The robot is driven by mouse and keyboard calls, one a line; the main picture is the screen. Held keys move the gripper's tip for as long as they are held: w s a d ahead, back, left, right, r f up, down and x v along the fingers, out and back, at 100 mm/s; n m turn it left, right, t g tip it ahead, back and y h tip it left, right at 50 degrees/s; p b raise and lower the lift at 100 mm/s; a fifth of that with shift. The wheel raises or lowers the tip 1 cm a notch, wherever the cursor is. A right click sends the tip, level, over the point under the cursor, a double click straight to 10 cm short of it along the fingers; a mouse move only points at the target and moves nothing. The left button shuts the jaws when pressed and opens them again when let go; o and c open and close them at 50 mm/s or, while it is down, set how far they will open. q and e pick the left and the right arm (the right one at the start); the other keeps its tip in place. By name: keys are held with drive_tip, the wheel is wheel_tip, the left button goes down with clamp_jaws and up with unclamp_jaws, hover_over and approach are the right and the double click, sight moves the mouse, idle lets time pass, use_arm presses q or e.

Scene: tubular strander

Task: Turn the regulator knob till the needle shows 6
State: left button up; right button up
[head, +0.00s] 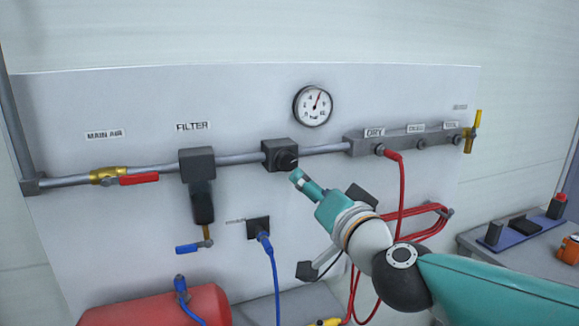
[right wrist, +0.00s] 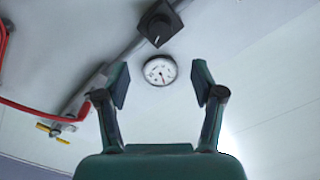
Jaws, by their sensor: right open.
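The regulator (head: 281,155) is a dark block on the grey pipe, with a black round knob (head: 289,160) on its front. In the right wrist view my right gripper (right wrist: 161,82) is open and empty; the knob (right wrist: 157,30) lies beyond the fingertips, with the gauge (right wrist: 160,71) between the fingers. My left gripper is not in view.
The filter (head: 197,165) hangs left of the regulator, and a red-handled valve (head: 137,180) is farther left. A grey manifold (head: 410,141) with a red hose (head: 402,190) is at right. A blue hose (head: 273,262) hangs below, and a red tank (head: 165,308) is at lower left.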

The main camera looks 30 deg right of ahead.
sight(289, 164)
drive_tip(key=x, duration=1.3)
drive_tip(key=shift+b, duration=0.3)
drive_tip(key=shift+c, duration=0.4)
